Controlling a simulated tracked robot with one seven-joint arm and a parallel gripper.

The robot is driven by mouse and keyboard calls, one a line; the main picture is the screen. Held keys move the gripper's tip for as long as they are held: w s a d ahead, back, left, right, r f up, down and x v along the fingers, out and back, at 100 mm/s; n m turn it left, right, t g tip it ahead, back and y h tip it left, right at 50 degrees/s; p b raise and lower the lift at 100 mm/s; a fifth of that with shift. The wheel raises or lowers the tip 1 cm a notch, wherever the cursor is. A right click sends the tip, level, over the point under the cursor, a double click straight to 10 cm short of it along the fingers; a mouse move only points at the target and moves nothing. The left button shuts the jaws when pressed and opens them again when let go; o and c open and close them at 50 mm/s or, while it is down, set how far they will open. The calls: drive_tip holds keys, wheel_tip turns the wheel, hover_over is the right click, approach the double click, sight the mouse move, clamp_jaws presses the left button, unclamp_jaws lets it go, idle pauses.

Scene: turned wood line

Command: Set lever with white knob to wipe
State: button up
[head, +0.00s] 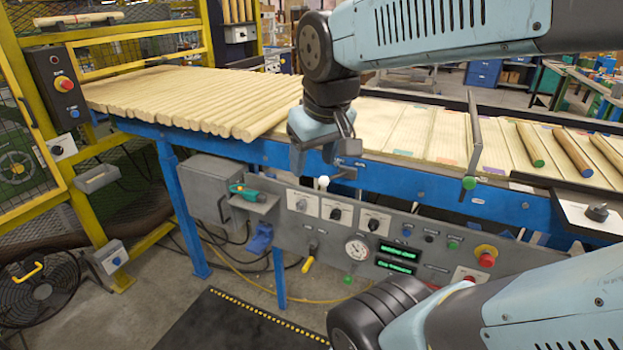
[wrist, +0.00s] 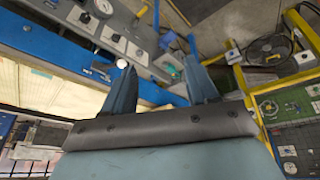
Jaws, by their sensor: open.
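The lever's white knob (head: 323,183) stands at the top edge of the grey control panel (head: 262,236), below the conveyor's blue rail. It also shows in the wrist view (wrist: 122,63), just beyond the tip of the left finger and outside the space between the fingers. My gripper (head: 335,158) is open and empty, just above the knob in the head view. In the wrist view both fingers of my gripper (wrist: 161,65) are spread apart. I cannot tell whether the left finger touches the knob. The lever's shaft is mostly hidden, and its setting and labels are too small to read.
The panel carries rotary switches (head: 335,213), a gauge (head: 357,248), a yellow-handled lever (head: 308,264) and a red button (head: 486,255). A teal tool (head: 248,192) lies at its left. The conveyor with wooden rods (head: 195,98) runs above. A yellow cage (head: 85,200) stands left.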

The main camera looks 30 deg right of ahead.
drive_tip(key=w+d+f+n+g+h, duration=0.4)
drive_tip(key=w+f+n+g+h, duration=0.45)
drive_tip(key=w+f, duration=0.45)
drive_tip(key=n+t+h, duration=0.3)
drive_tip(key=n+h, duration=0.6)
drive_tip(key=n, duration=0.1)
approach(324, 181)
drive_tip(key=d, duration=0.7)
drive_tip(key=d+f, duration=0.1)
drive_tip(key=d, duration=0.2)
drive_tip(key=shift+w+d, duration=0.3)
drive_tip(key=shift+c, duration=0.2)
